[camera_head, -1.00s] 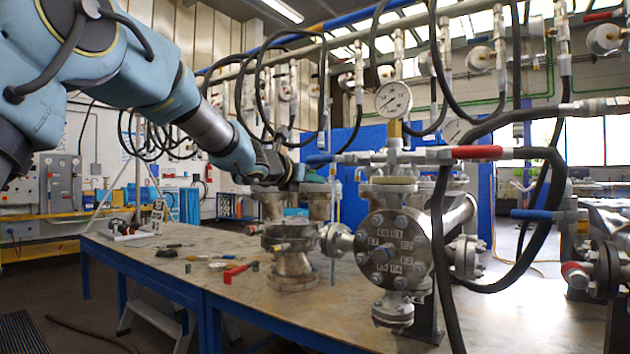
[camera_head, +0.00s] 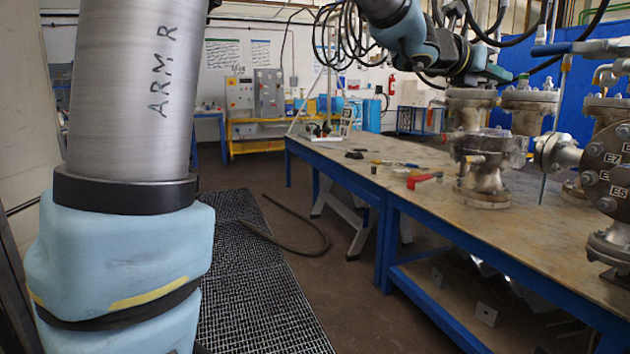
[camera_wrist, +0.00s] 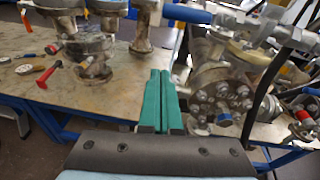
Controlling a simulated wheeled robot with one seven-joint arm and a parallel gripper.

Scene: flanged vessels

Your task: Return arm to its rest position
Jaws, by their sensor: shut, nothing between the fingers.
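My gripper (camera_head: 497,73) shows in the head view at the upper right, above the flanged vessels on the bench. In the wrist view its two green fingers (camera_wrist: 159,78) lie side by side, shut and empty. They point out over the bench, between a flanged vessel (camera_wrist: 92,55) at left and a bolted round flange (camera_wrist: 222,92) at right. In the head view, the nearer vessel (camera_head: 484,165) stands below my gripper. Part of my arm, marked ARM R, fills the left of that view.
The blue-framed bench (camera_head: 400,155) carries a red-handled tool (camera_head: 425,180) and small tools. The bolted flange stands at its right, also in the head view (camera_head: 607,160). Hoses hang above. A loose hose (camera_head: 300,225) lies on the floor beside the grating (camera_head: 260,290). Floor left of the bench is mostly open.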

